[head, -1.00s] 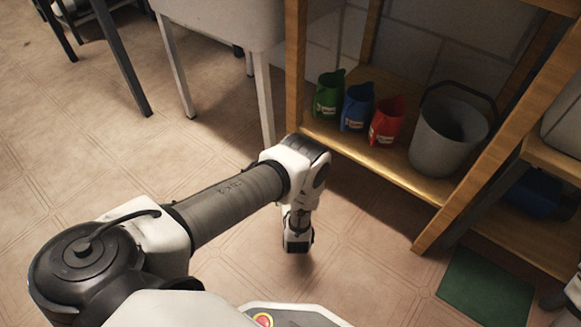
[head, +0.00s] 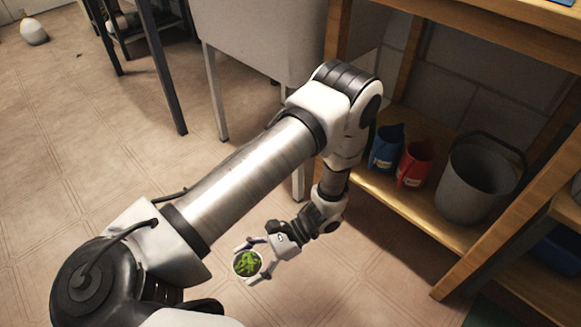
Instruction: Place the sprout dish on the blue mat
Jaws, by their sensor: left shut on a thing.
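The sprout dish (head: 246,264) is a small round white dish with green sprouts. My left gripper (head: 254,260) is shut on it, with a finger on either side of the rim. The dish is held above the tiled floor, left of the wooden rack, and its green top faces the camera. A sliver of a flat blue thing (head: 565,2) shows on the rack's top at the upper right edge; it may be the blue mat, mostly out of frame. My right gripper is not in view.
The wooden rack (head: 455,33) stands at the right. Its low shelf holds a blue jug (head: 386,148), a red jug (head: 414,165) and a grey bucket (head: 477,185). A grey basin on legs (head: 258,50) stands behind my arm.

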